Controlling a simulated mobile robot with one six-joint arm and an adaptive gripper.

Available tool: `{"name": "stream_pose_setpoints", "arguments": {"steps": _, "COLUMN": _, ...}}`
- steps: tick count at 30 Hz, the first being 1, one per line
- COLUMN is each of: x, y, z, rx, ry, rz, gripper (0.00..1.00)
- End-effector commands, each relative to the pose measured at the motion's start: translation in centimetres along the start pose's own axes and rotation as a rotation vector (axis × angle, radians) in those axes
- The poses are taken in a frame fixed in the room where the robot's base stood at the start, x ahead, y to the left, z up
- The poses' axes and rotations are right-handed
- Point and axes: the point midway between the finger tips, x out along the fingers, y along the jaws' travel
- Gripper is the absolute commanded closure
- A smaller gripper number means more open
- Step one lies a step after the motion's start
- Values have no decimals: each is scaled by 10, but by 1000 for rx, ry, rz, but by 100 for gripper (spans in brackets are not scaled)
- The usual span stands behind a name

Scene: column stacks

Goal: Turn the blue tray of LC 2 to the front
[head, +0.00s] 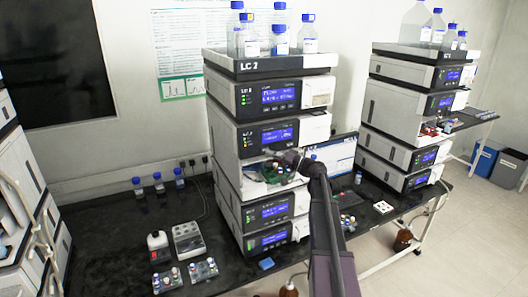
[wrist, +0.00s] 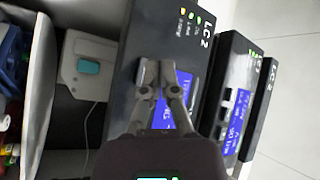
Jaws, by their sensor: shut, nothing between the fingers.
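The LC 2 stack (head: 262,135) stands in the middle of the bench in the head view. Its open compartment (head: 250,176) holds a small tray area (head: 272,172) with green, red and dark bits; a blue tray cannot be clearly told there. My gripper (head: 284,157) is at this compartment's front and hides part of it. In the wrist view my gripper (wrist: 156,74) is shut and empty, its fingertips before a dark LC 2 module front (wrist: 140,50). Blue and coloured items (wrist: 10,60) show at the left edge there, cut off; I cannot tell whether they belong to the tray.
Bottles (head: 281,40) stand on top of the stack. Vial racks (head: 185,275) and a grey device (head: 188,240) are on the bench at left. A second stack (head: 405,120) stands at right. A pale box with a teal patch (wrist: 88,67) shows in the wrist view.

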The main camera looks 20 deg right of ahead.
Motion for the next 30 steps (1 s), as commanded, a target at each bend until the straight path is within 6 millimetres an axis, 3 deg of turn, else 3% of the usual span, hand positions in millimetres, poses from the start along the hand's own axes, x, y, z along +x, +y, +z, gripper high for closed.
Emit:
{"name": "stream_pose_setpoints", "arguments": {"steps": 16, "x": -4, "y": -3, "z": 3, "rx": 0, "ry": 0, "rz": 0, "gripper": 100}}
{"name": "stream_pose_setpoints", "arguments": {"steps": 30, "x": -26, "y": -19, "z": 20, "rx": 0, "ry": 0, "rz": 0, "gripper": 100}}
